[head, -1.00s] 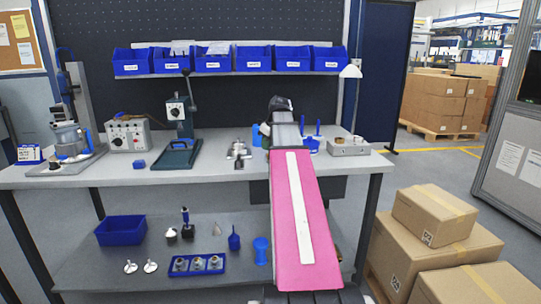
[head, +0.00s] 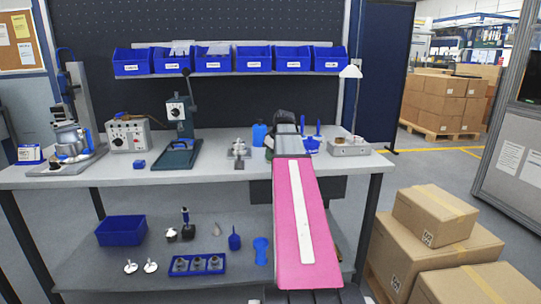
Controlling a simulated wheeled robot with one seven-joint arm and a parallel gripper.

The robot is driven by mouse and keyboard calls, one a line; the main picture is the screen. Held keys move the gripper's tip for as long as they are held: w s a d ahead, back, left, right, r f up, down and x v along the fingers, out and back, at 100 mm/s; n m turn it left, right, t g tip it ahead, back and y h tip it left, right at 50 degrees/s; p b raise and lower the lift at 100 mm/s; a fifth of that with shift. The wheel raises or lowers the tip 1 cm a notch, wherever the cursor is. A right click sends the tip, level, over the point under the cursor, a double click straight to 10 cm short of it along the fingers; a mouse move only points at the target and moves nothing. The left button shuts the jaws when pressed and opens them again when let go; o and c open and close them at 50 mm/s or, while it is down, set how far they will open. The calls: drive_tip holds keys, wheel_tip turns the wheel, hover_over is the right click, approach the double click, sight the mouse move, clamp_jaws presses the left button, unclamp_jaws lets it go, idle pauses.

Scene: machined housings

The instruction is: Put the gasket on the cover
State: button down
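My arm reaches away over the workbench, and its dark far end hides my gripper, so the fingers and anything in them do not show. Small metal parts (head: 238,148) sit on the bench left of the arm's end. A low metal block (head: 349,147) sits on the bench to the right of the arm. At this size I cannot tell which part is the cover, and I cannot make out the gasket.
A blue bottle (head: 259,134) stands close left of the arm's end, and a blue stand with upright pegs (head: 311,144) is close right. A green hand press (head: 180,140) and a grey control box (head: 128,134) stand further left. The bench front (head: 215,178) is mostly clear.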

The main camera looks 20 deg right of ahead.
drive_tip(key=c, duration=1.4)
unclamp_jaws()
drive_tip(key=shift+o, duration=0.2)
drive_tip(key=v, duration=1.2)
drive_tip(key=shift+r, duration=0.1)
